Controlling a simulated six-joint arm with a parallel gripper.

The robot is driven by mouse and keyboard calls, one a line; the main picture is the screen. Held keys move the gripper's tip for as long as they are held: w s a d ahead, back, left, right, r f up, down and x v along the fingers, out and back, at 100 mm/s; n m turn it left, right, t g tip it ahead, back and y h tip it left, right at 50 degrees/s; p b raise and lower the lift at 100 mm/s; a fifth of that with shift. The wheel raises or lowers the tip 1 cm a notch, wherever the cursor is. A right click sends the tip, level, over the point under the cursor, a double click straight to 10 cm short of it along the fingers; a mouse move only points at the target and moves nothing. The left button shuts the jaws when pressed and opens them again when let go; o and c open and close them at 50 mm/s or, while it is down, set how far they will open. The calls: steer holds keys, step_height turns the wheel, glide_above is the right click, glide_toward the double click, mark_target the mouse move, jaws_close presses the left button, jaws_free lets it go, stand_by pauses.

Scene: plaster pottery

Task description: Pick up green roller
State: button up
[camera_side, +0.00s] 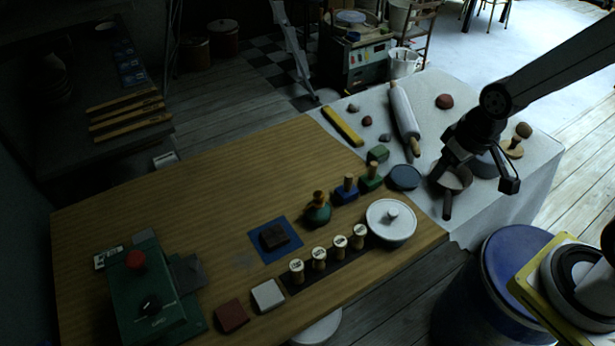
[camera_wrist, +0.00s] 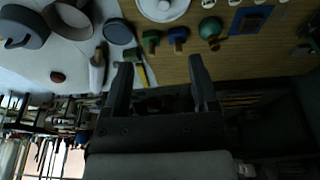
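The green roller (camera_side: 371,178), a green block-like piece with an upright wooden handle, stands near the right end of the wooden table, beside a similar blue one (camera_side: 347,190). In the wrist view the green roller (camera_wrist: 151,42) shows near the top middle, left of the blue one (camera_wrist: 178,38). My gripper (camera_side: 475,180) is above the white-covered table to the right of the roller and apart from it. In the wrist view my gripper (camera_wrist: 161,62) has its two fingers wide apart with nothing between them.
A white lidded pot (camera_side: 391,222), a green vase-like piece (camera_side: 318,211) and a dark round dish (camera_side: 404,178) stand close to the roller. A rolling pin (camera_side: 404,115), a green block (camera_side: 377,154) and a handled pan (camera_side: 455,178) are nearby. The wooden table's back middle (camera_side: 240,165) is clear.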

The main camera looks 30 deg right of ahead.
stand_by(0.3)
steer(key=m+g+y, duration=0.1)
steer(key=m+g, duration=0.2)
steer(key=m, duration=1.2)
glide_above(375, 163)
steer(key=f, duration=1.5)
steer(key=shift+s+f, duration=0.1)
steer(key=shift+s, duration=0.1)
steer(key=shift+w+d+f+m, duration=0.2)
steer(key=shift+w+f+m, duration=0.15)
steer(key=shift+f, duration=0.2)
steer(key=shift+f, duration=0.1)
steer(key=shift+s+a+f, duration=0.1)
steer(key=shift+a+f, duration=0.05)
steer(key=shift+f, duration=1.05)
